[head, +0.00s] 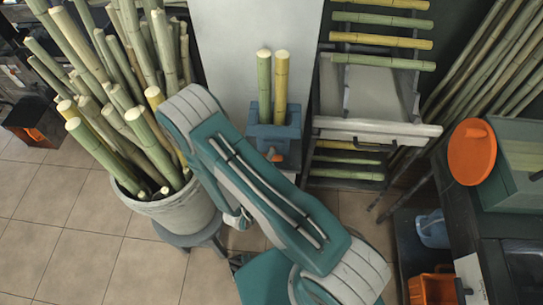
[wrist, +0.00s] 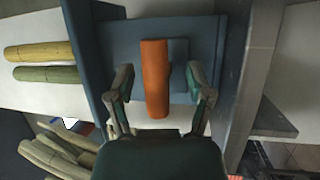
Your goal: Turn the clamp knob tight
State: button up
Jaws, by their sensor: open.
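The orange clamp knob (head: 275,157) shows on the front of a blue clamp block (head: 279,136), partly behind my arm in the head view. Two cut canes (head: 272,88) stand upright in the block. In the wrist view the knob (wrist: 155,78) is a long orange bar, nearly upright in the picture, in front of the blue block (wrist: 120,45). My gripper (wrist: 163,90) is open, with one finger on each side of the knob. Gaps show between the fingers and the knob.
A bucket (head: 175,215) full of canes stands on a stool at the left. A rack of canes (head: 375,45) is right of the clamp. A dark workbench (head: 450,215) with an orange disc (head: 472,152) is at the right. Tiled floor (head: 75,250) is open at lower left.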

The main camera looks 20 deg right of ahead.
jog(key=shift+c, duration=0.3)
grip_shut()
jog(key=shift+m, duration=0.4)
jog(key=m+g, duration=0.2)
jog(key=m, duration=0.1)
jog(key=shift+m+y, duration=0.3)
jog(key=shift+m, duration=0.1)
jog(key=m+y, duration=0.2)
jog(key=m, duration=0.1)
jog(key=shift+m+g, duration=0.4)
jog(key=m+y, duration=0.2)
jog(key=m, duration=0.1)
jog(key=m+y, duration=0.2)
jog(key=m, duration=0.1)
jog(key=shift+a, duration=0.1)
